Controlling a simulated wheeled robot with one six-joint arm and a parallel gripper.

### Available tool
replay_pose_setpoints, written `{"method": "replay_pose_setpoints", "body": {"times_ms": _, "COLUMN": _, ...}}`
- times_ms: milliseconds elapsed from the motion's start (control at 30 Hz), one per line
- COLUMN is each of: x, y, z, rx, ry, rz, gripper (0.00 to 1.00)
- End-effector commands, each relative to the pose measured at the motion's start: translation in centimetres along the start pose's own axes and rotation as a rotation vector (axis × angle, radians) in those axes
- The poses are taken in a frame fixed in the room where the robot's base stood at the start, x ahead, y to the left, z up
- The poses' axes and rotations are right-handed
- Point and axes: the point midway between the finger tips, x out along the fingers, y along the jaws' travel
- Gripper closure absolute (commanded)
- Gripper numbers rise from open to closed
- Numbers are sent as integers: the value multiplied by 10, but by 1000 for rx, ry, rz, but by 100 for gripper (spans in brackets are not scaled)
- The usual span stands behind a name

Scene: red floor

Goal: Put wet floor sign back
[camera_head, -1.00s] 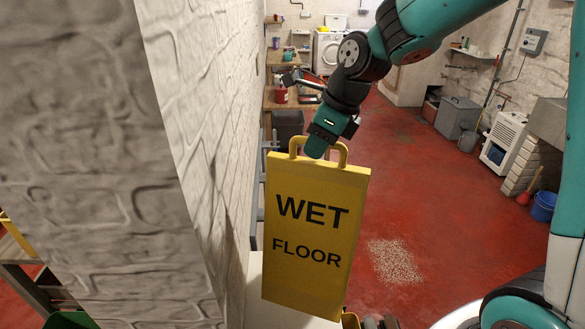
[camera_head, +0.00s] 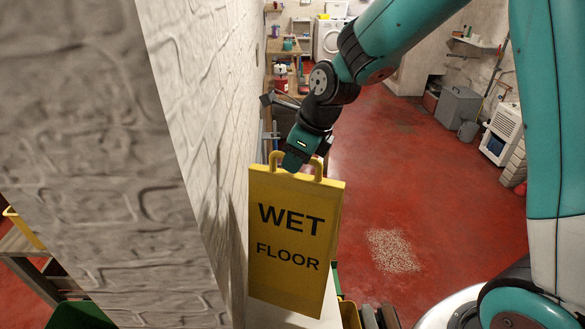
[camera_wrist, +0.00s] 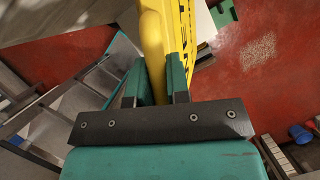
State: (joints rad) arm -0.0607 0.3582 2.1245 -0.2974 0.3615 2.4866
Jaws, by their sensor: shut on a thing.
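The yellow wet floor sign (camera_head: 293,240) hangs upright from my gripper (camera_head: 296,162), with its "WET FLOOR" face towards the head camera. My gripper is shut on the handle at the sign's top. In the wrist view, the two green fingers of my gripper (camera_wrist: 160,88) close on the yellow handle (camera_wrist: 153,40), and the sign's face (camera_wrist: 187,45) shows edge-on beyond. The sign is close beside the white brick wall. Its lower end is in front of a pale surface (camera_head: 270,315); I cannot tell whether they touch.
A white brick wall (camera_head: 205,130) stands close on the left. A pale patch of grains (camera_head: 392,250) lies on the red floor (camera_head: 430,210), which is mostly clear. Yellow and dark items (camera_head: 372,315) stand below right of the sign. A metal ladder (camera_wrist: 70,110) shows in the wrist view.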

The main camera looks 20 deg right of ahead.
Motion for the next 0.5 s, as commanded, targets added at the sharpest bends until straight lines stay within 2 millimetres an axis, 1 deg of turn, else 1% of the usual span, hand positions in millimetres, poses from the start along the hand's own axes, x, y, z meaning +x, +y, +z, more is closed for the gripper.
{"method": "replay_pose_setpoints", "body": {"times_ms": 133, "x": 20, "y": 1, "z": -9, "rx": 0, "ry": 3, "rz": 4, "gripper": 100}}
{"method": "replay_pose_setpoints", "body": {"times_ms": 300, "x": 28, "y": 2, "z": -7, "rx": -2, "ry": 0, "rz": 1, "gripper": 100}}
{"method": "replay_pose_setpoints", "body": {"times_ms": 500, "x": 29, "y": 2, "z": -8, "rx": -1, "ry": -1, "rz": 0, "gripper": 100}}
